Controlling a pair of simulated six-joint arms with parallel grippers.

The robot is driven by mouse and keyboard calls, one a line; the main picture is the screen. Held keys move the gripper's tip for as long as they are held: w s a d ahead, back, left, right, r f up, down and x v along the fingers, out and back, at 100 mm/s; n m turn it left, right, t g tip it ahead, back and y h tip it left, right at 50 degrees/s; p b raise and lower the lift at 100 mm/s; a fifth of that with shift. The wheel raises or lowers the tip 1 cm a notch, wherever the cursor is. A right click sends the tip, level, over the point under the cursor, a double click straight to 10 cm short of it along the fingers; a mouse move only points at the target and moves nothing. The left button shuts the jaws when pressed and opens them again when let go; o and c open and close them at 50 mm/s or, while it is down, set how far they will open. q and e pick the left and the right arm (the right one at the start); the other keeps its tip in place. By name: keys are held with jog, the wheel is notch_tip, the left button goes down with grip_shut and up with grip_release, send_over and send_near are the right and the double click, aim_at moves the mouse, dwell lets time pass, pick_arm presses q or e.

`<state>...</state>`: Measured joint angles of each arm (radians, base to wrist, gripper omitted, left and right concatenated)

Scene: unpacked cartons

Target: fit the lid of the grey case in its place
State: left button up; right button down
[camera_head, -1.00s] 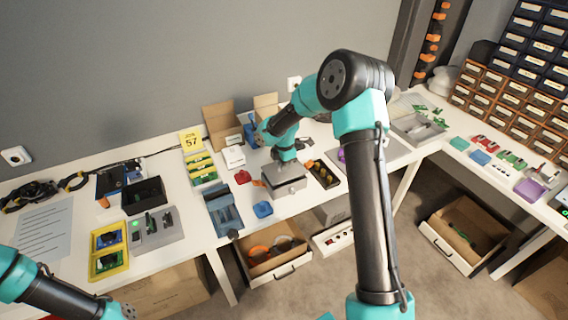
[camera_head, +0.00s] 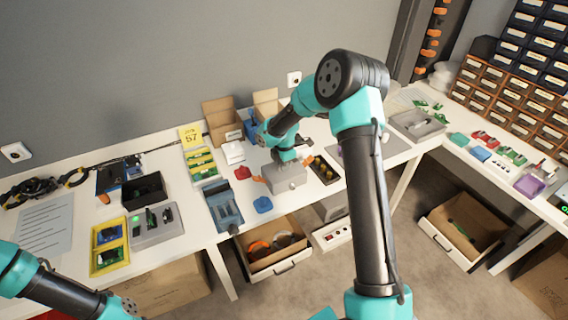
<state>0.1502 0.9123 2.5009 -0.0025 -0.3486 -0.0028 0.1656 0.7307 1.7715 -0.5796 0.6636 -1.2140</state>
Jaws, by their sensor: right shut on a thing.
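The grey case (camera_head: 290,186) stands near the front edge of the long table, at the middle of the head view. My right gripper (camera_head: 287,160) points down just above it and is shut on the grey lid (camera_head: 283,172). The lid lies over the top of the case and looks roughly level. I cannot tell whether it is fully seated, as the gripper hides part of it. My left arm comes in at the bottom left, and its gripper is outside the picture.
A dark tray (camera_head: 322,170) stands close on the right of the case. A blue piece (camera_head: 263,204) and a red piece (camera_head: 242,173) lie on its left, beside a blue-grey device (camera_head: 224,207). Open cardboard boxes (camera_head: 222,116) stand behind. Open drawers (camera_head: 276,246) are below.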

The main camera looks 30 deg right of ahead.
jog(key=c, duration=1.1)
grip_release()
jog(key=shift+o, duration=0.2)
notch_tip(320, 180, up, 17)
jog(key=shift+r, duration=0.2)
